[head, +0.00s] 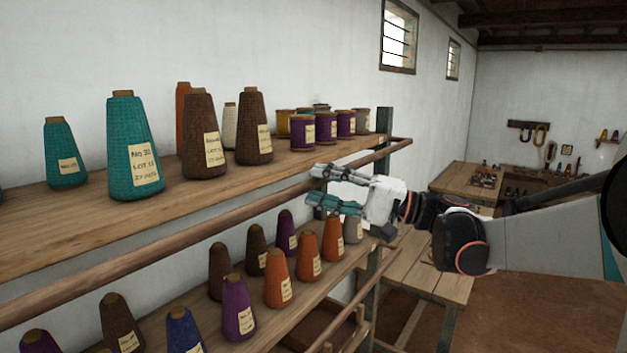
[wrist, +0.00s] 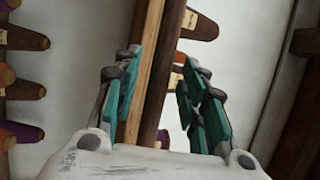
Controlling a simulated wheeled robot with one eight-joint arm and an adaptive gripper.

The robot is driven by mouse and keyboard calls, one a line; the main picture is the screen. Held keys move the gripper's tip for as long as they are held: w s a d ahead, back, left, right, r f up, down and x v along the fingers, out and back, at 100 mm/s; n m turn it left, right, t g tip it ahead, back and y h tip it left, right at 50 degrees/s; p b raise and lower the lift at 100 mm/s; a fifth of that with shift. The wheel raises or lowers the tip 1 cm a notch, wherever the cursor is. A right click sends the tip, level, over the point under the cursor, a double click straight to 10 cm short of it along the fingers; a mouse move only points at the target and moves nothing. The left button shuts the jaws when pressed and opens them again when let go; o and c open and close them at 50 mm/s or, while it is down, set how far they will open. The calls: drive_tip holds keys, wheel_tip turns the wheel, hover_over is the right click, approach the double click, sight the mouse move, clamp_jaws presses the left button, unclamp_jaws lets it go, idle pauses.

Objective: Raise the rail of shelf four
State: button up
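Two shelves with front rails show; no number marks which is shelf four. The upper rail (head: 150,256), a long brown round bar, runs along and a little below the front edge of the upper shelf (head: 60,225). My gripper (head: 312,186) is open at this rail, towards its far end, one finger above and one below it in the picture. In the wrist view my gripper (wrist: 160,90) has its teal-padded fingers apart, with a brown wooden bar (wrist: 170,50) between them. I cannot tell whether they touch it. The lower rail (head: 347,312) shows below.
Cones of yarn stand on both shelves, such as a teal cone (head: 130,130) above and an orange cone (head: 278,280) below. Several small spools (head: 326,128) stand near the upper shelf's far end. A wooden table (head: 435,270) stands beyond.

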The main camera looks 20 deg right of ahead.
drive_tip(key=shift+x, duration=1.05)
clamp_jaws()
drive_tip(key=shift+w+r+p, duration=0.1)
drive_tip(key=shift+r+p, duration=0.05)
drive_tip(key=shift+p, duration=0.15)
